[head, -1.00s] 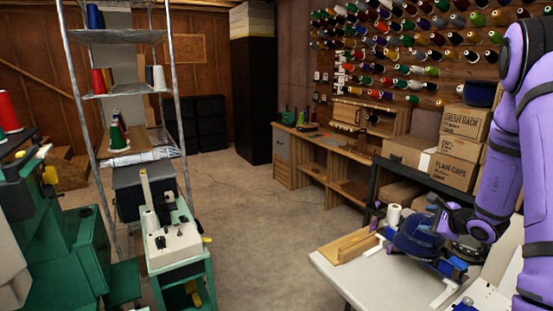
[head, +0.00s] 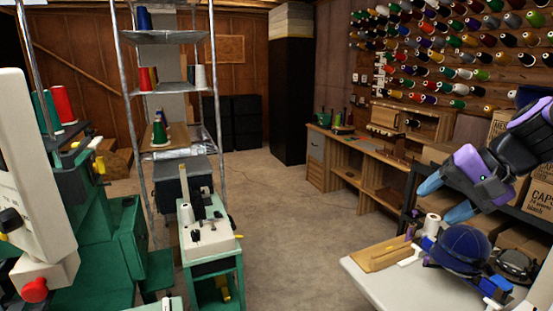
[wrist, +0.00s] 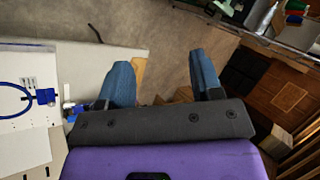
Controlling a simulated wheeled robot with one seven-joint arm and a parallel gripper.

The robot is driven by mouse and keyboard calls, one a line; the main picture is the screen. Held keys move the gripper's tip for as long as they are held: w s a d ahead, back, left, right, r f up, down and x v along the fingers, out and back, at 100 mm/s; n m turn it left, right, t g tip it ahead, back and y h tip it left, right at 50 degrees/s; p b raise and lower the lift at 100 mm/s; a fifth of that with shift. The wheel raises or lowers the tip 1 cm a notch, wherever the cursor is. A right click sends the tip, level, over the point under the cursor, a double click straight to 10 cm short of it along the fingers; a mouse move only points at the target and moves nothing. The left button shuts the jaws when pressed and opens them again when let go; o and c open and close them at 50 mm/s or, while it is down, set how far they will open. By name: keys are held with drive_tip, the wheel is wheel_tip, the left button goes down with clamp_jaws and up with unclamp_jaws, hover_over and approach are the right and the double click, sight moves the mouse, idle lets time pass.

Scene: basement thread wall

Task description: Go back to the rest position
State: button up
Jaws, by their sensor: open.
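My gripper (head: 445,197) is at the right of the head view, raised above the white table (head: 372,283) and the dark blue cap (head: 461,247). Its two blue fingers are spread apart with nothing between them. In the wrist view the open fingers (wrist: 160,80) point out over bare floor, with the pale table edge to the left. The cap sits on a blue and black holder on the table, apart from my gripper. Most of my arm is outside the head view.
A wooden piece (head: 385,254) and a white thread cone (head: 431,225) are on or near the table. Cardboard boxes (head: 541,195) stand on a dark shelf at right. A green machine (head: 100,240) stands at left.

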drive_tip(key=s+d+r+n+h, duration=0.1)
drive_tip(key=s+r+n+h, duration=0.1)
drive_tip(key=s, duration=0.4)
drive_tip(key=s+r+n+t+h, duration=0.1)
drive_tip(key=s+r+n+h, duration=0.1)
drive_tip(key=s+n+h, duration=0.2)
drive_tip(key=s, duration=0.3)
drive_tip(key=shift+d, duration=0.35)
drive_tip(key=shift+w, duration=0.25)
idle(0.4)
